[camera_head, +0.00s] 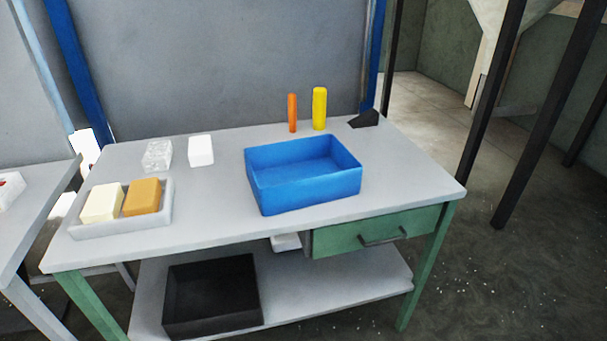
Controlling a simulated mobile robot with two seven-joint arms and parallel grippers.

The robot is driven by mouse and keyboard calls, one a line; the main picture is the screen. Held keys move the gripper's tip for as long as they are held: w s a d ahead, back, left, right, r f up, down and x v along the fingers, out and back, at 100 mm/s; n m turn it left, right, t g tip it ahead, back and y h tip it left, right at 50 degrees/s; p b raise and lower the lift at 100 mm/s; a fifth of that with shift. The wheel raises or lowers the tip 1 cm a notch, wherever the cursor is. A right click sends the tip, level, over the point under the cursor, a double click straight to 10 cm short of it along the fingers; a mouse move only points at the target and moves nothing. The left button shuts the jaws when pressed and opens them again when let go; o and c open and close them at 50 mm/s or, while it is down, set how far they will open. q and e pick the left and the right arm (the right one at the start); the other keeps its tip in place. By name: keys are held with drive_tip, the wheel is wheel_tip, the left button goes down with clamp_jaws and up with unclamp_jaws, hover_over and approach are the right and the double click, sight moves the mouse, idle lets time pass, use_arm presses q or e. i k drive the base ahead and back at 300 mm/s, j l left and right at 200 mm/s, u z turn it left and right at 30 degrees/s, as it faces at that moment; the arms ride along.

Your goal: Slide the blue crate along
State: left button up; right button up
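The blue crate (310,190) is an open, empty rectangular box. It stands on the grey tabletop (210,218) of a workbench with green legs, right of the middle. Neither of my grippers shows in the head view, so nothing of mine is seen touching the crate.
Left of the crate are a grey tray (122,226) with a cream block (102,202) and an orange-brown block (142,197), a speckled block (157,156) and a white block (201,150). Behind it stand orange (292,113) and yellow (319,108) cylinders and a dark wedge (364,119).

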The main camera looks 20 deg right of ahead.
sight(295, 175)
drive_tip(key=l+u, duration=0.35)
drive_tip(key=l, duration=0.55)
drive_tip(key=l+u, duration=0.35)
drive_tip(key=l, duration=0.55)
